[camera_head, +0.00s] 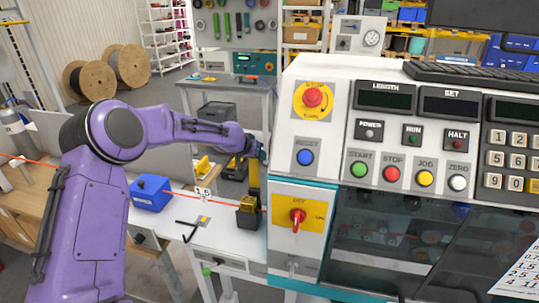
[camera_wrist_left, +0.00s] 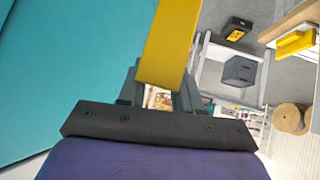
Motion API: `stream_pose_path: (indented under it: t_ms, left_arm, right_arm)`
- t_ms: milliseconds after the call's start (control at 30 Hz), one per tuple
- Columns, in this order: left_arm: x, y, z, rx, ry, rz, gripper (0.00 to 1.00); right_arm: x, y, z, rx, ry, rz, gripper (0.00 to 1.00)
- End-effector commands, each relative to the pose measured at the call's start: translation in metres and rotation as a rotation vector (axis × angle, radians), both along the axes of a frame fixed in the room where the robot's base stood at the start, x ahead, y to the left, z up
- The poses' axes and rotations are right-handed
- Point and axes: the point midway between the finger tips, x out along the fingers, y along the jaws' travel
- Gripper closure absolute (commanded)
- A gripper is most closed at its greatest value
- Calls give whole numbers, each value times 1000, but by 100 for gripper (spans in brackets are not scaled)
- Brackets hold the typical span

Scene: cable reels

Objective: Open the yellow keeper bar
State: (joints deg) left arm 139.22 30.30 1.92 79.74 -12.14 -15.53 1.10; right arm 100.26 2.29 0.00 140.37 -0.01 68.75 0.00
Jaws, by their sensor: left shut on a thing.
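The yellow keeper bar (camera_head: 254,182) stands roughly upright beside the left side of the white machine, above a dark block with a yellow top (camera_head: 248,212) on the white bench. My left gripper (camera_head: 257,155) is at the bar's upper end. In the left wrist view the bar (camera_wrist_left: 168,42) runs between the dark fingers of my left gripper (camera_wrist_left: 160,92), which is shut on it. The head view shows the fingers only small and partly hidden. My right gripper is in neither view.
The white machine (camera_head: 336,178) with buttons and a red-handled switch (camera_head: 298,217) stands close to the right of the bar. A blue box (camera_head: 150,193), a red cable and a black hooked tool (camera_head: 190,229) are on the bench to the left.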

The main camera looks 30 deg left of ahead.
Motion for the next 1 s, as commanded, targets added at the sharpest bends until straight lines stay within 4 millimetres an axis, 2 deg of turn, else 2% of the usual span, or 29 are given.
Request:
stream_pose_path:
  t_ms: [33, 467, 500, 533, 567, 867, 1000]
  left_arm:
    - [-8, 1, -16, -4, 40, -4, 100]
    - [-9, 4, -17, -4, 50, -1, 100]
    - [-9, 4, -17, -4, 50, -1, 60]
    - [-9, 4, -17, -4, 50, -1, 50]
    - [-9, 4, -17, -4, 49, -1, 47]
    - [-8, 3, -10, -3, 37, 0, 47]
    - [-20, 3, 2, -3, 34, -1, 47]
  right_arm:
    - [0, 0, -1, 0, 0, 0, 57]
    - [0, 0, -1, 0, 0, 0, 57]
    - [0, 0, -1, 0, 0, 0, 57]
    - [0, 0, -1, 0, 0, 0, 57]
    - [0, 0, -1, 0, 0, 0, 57]
    - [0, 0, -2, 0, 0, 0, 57]
    - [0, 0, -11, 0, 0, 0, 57]
